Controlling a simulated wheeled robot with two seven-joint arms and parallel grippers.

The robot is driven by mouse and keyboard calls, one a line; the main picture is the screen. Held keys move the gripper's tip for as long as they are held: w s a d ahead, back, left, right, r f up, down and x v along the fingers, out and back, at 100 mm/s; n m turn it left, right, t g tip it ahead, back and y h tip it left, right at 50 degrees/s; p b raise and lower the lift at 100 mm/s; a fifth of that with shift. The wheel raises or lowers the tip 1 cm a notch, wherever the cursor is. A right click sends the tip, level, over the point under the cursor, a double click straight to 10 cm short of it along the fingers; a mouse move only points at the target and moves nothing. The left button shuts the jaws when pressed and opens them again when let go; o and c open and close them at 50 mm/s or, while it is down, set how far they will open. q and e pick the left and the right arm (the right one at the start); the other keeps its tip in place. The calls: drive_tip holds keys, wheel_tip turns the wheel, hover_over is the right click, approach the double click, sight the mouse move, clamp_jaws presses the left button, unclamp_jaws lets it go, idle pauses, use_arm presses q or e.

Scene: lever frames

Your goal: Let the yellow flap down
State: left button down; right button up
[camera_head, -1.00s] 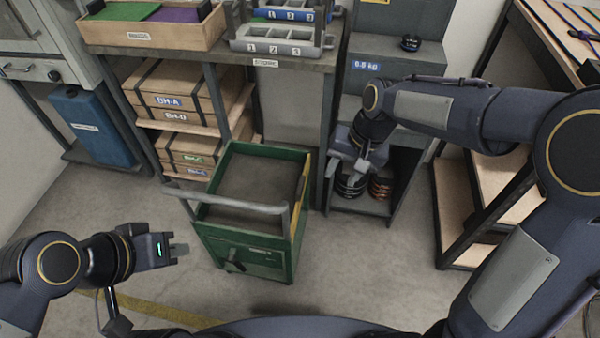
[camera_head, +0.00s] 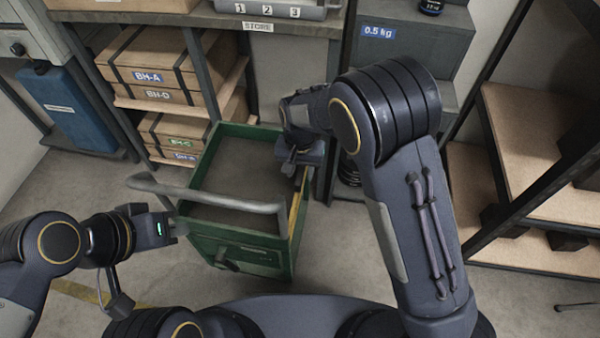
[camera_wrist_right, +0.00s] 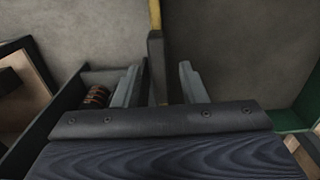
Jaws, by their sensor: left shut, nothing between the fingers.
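The green cart (camera_head: 240,256) stands on the floor with a grey handle bar (camera_head: 205,199) across its near side. The yellow flap (camera_head: 294,214) is upright along the cart's right side, seen nearly edge-on. My right gripper (camera_head: 289,168) is over the cart's right edge. In the right wrist view the gripper (camera_wrist_right: 159,88) is open, with one finger on each side of a dark upright piece (camera_wrist_right: 156,62) in line with the yellow edge (camera_wrist_right: 155,14). Contact cannot be told. My left gripper (camera_head: 182,230) is shut and empty, left of the cart near its handle.
A shelf with wooden boxes (camera_head: 150,76) stands behind the cart at the left. A grey cabinet marked 0.5 kg (camera_head: 410,45) is behind my right arm. A wooden rack (camera_head: 525,125) is at the right. Floor right of the cart is partly hidden by my arm.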

drive_tip(key=shift+f, duration=0.3)
clamp_jaws()
